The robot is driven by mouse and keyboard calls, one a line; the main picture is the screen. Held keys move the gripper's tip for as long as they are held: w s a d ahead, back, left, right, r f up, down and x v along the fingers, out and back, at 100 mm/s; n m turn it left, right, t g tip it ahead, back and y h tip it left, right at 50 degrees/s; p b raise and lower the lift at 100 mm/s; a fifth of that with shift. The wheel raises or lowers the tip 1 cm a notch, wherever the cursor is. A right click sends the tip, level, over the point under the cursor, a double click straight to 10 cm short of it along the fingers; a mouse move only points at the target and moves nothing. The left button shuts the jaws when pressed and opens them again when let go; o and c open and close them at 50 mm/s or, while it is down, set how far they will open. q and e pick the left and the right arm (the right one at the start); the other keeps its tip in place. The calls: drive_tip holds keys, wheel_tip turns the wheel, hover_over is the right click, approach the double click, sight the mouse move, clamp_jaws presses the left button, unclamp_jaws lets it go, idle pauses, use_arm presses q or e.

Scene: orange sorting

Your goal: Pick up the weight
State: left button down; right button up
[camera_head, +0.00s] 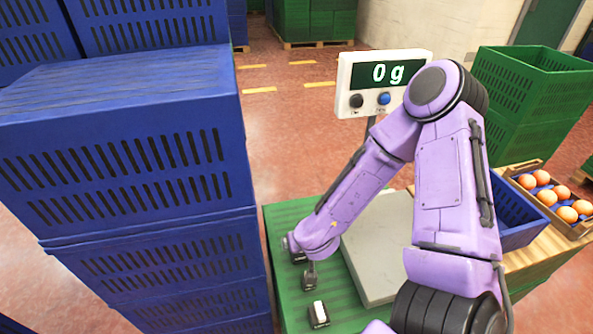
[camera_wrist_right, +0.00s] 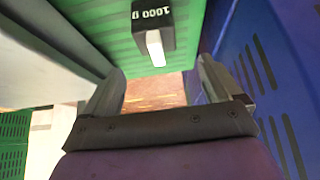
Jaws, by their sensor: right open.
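A weight (camera_head: 318,314) with a black base and a pale handle stands on the green ribbed top (camera_head: 290,222). Small dark shapes lie farther back by my right gripper (camera_head: 302,262), and I cannot tell there weight from finger. In the right wrist view, a black weight marked 1000 g (camera_wrist_right: 154,18) with a pale handle is at the top. My right gripper also shows there (camera_wrist_right: 160,85), its fingers apart with nothing held between them. The weight lies beyond the fingertips. My left gripper is out of view.
A grey scale plate (camera_head: 372,245) lies right of the weights, partly hidden by my arm; its display (camera_head: 386,78) reads 0 g. Tall blue crates (camera_head: 120,130) stand close on the left. A blue crate (camera_head: 515,212) and a tray of oranges (camera_head: 556,216) are at right.

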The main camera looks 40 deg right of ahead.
sight(298, 257)
drive_tip(key=b+x, duration=0.2)
drive_tip(key=x, duration=0.7)
drive_tip(key=shift+s+d, duration=0.15)
drive_tip(key=shift+s, duration=0.05)
drive_tip(key=shift+r, duration=0.1)
clamp_jaws()
